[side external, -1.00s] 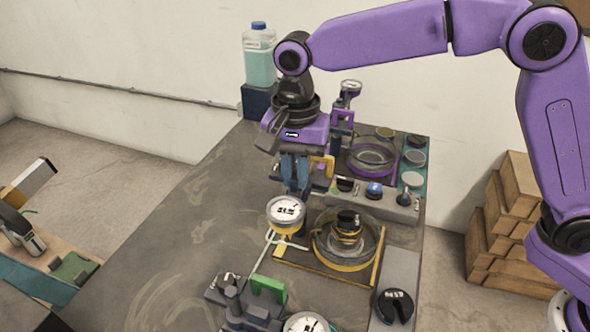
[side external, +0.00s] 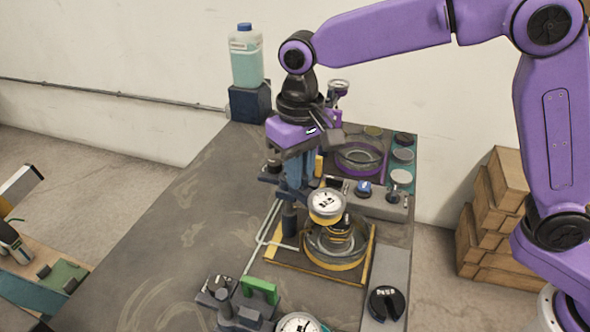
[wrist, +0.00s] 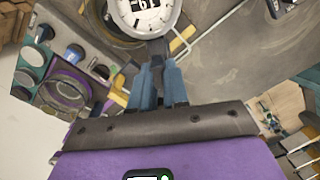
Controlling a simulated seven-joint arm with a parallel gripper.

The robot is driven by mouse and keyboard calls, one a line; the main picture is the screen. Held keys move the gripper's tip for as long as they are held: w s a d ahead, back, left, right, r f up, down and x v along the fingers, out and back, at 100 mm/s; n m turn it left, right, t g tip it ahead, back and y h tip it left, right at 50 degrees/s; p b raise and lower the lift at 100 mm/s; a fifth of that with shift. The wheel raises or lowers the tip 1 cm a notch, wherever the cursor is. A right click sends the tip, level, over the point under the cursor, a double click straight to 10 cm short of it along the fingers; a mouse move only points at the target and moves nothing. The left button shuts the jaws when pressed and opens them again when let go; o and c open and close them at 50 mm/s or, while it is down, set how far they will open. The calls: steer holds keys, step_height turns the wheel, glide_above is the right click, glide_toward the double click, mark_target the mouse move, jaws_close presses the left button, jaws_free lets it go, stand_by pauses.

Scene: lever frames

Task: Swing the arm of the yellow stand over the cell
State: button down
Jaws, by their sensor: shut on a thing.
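The yellow stand's upper part (side external: 319,166) shows behind my gripper, which hides most of the stand. Its dial gauge (side external: 327,205) has a white face and also shows in the wrist view (wrist: 143,14). The cell (side external: 337,262) is a round clear dish with a yellow band on a yellow-edged plate. In the side view the gauge overlaps the cell's back left rim; its exact height above the dish is unclear. My gripper (side external: 299,190) is shut on the stand's arm (wrist: 157,50), a dark grey bar between the blue fingers, just behind the gauge.
A purple-banded dish (side external: 359,158) sits behind, with a grey knob panel (side external: 380,203) between. A blue-liquid bottle (side external: 246,58) stands at the back. The table's left side is clear.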

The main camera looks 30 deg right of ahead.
steer(key=n, duration=0.2)
steer(key=d+n, duration=0.1)
steer(key=shift+w+r+n, duration=0.1)
steer(key=shift+w+n, duration=0.15)
steer(key=shift+n, duration=0.05)
steer(key=shift+w+d+n, duration=0.15)
steer(key=shift+n, duration=0.65)
steer(key=shift+w+d+n, duration=0.15)
steer(key=shift+n, duration=0.65)
steer(key=c, duration=1.1)
jaws_free()
step_height(320, 180, up, 17)
steer(key=shift+r, duration=0.2)
steer(key=shift+s+d, duration=0.1)
steer(key=s+d+f+n, duration=0.1)
steer(key=s+d+f, duration=0.6)
steer(key=s+d, duration=0.1)
steer(key=s+d+f+n, duration=0.1)
steer(key=s+d+f, duration=0.6)
steer(key=s+d, duration=0.1)
steer(key=s+d+f+n, duration=0.1)
steer(key=s+d+f, duration=0.5)
steer(key=s+d, duration=0.2)
steer(key=shift+s+f+n, duration=0.15)
steer(key=shift+s+f, duration=0.05)
steer(key=shift+s, duration=0.3)
steer(key=shift+s+f+n, duration=0.15)
steer(key=shift+s+f, duration=0.05)
steer(key=shift+s, duration=0.25)
